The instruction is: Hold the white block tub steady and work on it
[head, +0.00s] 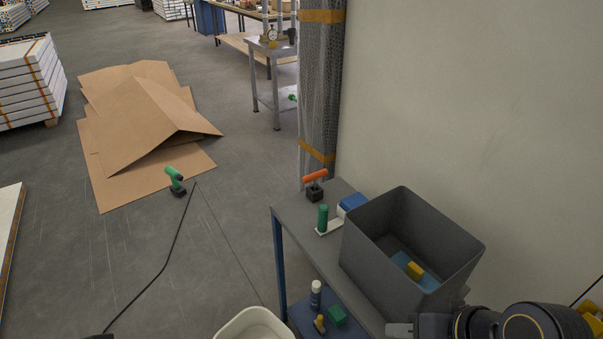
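A white tub (255,325) shows at the bottom edge, left of the grey bench. Only its far rim and part of its inside show; the rest is cut off, so I cannot tell what it holds or what supports it. My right gripper (398,329) comes in from the lower right, in front of the grey bin and to the right of the tub, apart from it. Its pale fingertip points left, and its lower part is cut off by the frame, so its opening is unclear.
A deep grey bin (376,250) with blue and yellow items stands on the grey bench (296,221), beside a green cylinder (323,218) and an orange-handled tool (315,180). A lower shelf holds small items. Flat cardboard (140,115) and a green drill (175,181) lie on the floor.

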